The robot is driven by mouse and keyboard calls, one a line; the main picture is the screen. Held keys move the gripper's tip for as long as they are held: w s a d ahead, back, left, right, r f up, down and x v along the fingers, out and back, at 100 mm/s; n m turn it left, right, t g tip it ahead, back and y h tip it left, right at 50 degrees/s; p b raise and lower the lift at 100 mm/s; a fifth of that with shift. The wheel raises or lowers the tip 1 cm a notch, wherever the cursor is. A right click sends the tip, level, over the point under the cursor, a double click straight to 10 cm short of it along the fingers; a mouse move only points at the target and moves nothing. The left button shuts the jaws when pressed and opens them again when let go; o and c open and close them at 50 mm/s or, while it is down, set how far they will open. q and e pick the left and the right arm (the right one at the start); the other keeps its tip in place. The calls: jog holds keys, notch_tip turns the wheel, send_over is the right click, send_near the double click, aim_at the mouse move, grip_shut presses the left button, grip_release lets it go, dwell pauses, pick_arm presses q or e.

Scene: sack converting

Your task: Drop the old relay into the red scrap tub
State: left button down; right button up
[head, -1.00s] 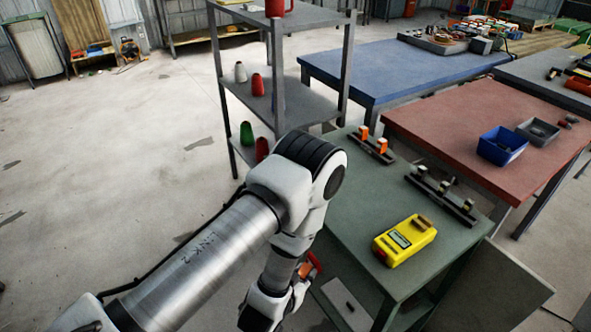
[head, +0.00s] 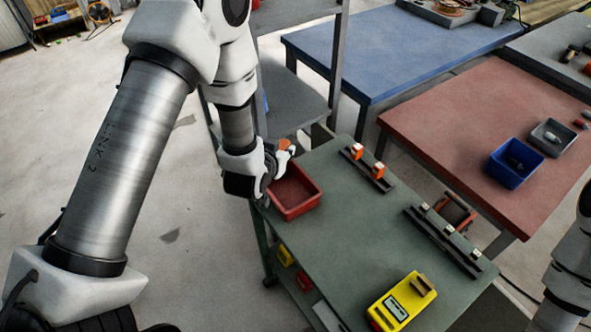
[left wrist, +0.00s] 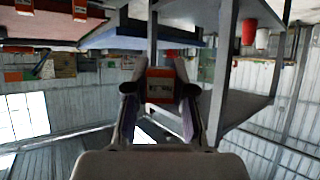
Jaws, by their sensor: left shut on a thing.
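The red scrap tub (head: 312,207) sits on the green bench top, at its left edge. My left gripper (head: 284,153) is at the tub's far left side, close to its rim in the picture. It is shut on a small orange-red block, the relay (head: 285,144), which is partly hidden by the fingers. I cannot tell whether the relay is above the tub's opening. My right gripper is out of view.
A rail with orange relays (head: 378,170), a second dark rail (head: 443,240) and a yellow meter (head: 402,302) are on the green bench (head: 345,235). A grey shelf rack (head: 300,100) stands behind. A blue bin (head: 515,165) is on the red table. The bench's middle is clear.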

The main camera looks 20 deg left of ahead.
pick_arm(q)
jog(key=shift+s+d+f+b, duration=0.15)
jog(key=shift+s+f+b, duration=0.15)
jog(key=f+b, duration=0.1)
jog(key=s+f+b, duration=0.2)
jog(key=f, duration=0.1)
jog(key=c, duration=1.4)
grip_release()
jog(key=shift+s+r, duration=0.15)
jog(key=shift+s, duration=0.05)
jog(key=o, duration=0.5)
jog(key=v, duration=0.6)
jog(key=shift+s+r, duration=0.15)
jog(key=shift+s, duration=0.25)
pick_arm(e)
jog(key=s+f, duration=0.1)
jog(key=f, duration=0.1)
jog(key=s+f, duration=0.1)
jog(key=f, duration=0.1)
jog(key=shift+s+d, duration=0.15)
